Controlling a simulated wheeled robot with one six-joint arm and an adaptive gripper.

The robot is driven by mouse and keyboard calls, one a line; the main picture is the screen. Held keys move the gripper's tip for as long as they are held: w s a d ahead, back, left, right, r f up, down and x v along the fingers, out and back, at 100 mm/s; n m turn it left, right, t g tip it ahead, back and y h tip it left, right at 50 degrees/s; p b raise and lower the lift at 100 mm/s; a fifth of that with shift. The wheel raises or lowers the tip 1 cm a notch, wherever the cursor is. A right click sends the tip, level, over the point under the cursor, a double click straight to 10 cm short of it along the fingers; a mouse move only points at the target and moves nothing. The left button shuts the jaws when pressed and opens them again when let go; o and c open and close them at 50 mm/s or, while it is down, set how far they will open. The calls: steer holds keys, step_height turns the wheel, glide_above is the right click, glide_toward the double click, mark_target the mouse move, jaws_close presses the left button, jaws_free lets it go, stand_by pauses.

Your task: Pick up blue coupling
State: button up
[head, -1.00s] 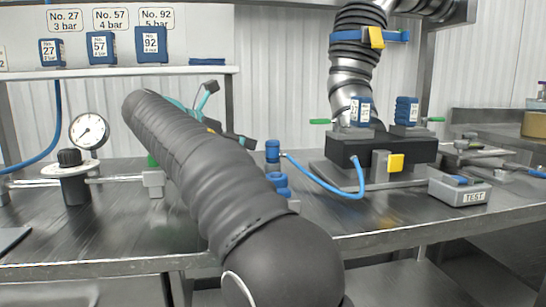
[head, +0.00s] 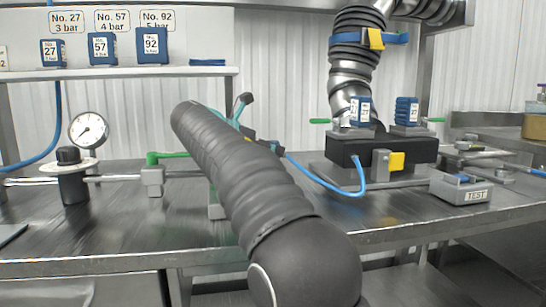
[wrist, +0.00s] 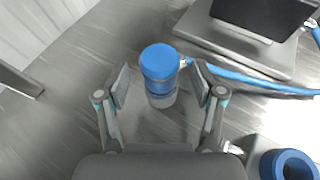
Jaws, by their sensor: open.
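The blue coupling (wrist: 160,65) stands upright on a grey cylindrical base in the wrist view, with a blue hose at its right side. In the head view it is hidden behind my arm. My gripper (wrist: 160,84) is open, one finger on each side of the coupling's lower part. I see a gap on both sides, and nothing is held. In the head view only teal and dark parts of my gripper show behind my arm; its fingertips are hidden.
A blue ring-shaped part (wrist: 288,166) on a grey block is at the lower right of the wrist view. The blue hose (head: 335,187) runs to a dark block (head: 350,150). A pressure gauge (head: 88,130) and pipe are at left. A TEST box (head: 461,188) is at right.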

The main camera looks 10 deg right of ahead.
steer(key=shift+c, duration=0.3)
jaws_close()
steer(key=shift+r, duration=0.1)
step_height(320, 180, up, 10)
steer(key=p, duration=0.5)
steer(key=shift+p, duration=0.35)
